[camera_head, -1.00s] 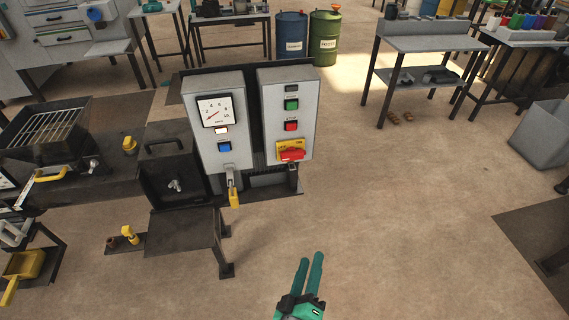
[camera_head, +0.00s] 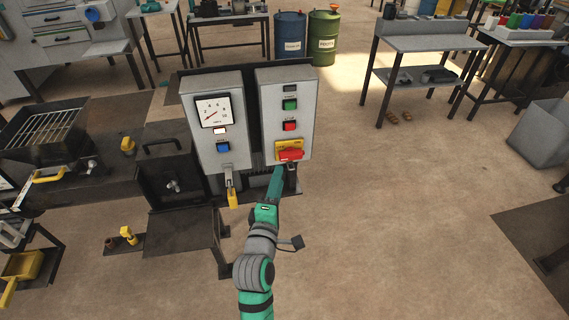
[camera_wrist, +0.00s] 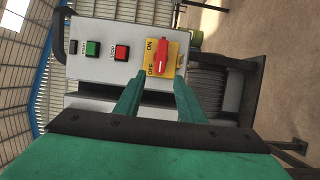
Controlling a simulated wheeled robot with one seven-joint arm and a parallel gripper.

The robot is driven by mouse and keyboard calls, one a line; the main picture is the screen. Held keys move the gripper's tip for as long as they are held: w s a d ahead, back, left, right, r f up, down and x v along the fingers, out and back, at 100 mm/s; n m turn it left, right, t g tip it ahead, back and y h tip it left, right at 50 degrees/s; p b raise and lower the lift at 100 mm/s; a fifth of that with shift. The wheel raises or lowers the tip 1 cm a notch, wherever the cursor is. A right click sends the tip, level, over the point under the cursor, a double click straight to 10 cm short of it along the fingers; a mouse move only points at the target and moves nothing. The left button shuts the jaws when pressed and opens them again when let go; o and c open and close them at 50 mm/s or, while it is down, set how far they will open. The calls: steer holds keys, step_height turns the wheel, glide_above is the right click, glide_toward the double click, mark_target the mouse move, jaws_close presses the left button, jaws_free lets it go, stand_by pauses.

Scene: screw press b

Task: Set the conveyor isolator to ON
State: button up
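The conveyor isolator is a red rotary handle (camera_head: 290,154) on a yellow plate (camera_head: 284,144), low on the right grey control box (camera_head: 283,82). In the wrist view the red handle (camera_wrist: 166,58) shows beside the ON and OFF marks on its yellow plate (camera_wrist: 151,46). I cannot tell for sure which mark it is set to. My gripper (camera_head: 278,170) is just below and in front of the isolator. In the wrist view my gripper (camera_wrist: 155,85) has its two green fingers apart, with nothing between them. The fingertips point at the plate's lower side and appear apart from the handle.
Green (camera_head: 290,104) and red (camera_head: 289,125) buttons sit above the isolator. The left box has a gauge (camera_head: 213,111), a blue button (camera_head: 223,147) and a yellow padlock (camera_head: 233,199) beneath. A dark chamber (camera_head: 165,178) stands left.

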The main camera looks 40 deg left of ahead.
mark_target(285, 159)
steer(key=x, duration=0.7)
steer(key=shift+w, duration=0.35)
jaws_close()
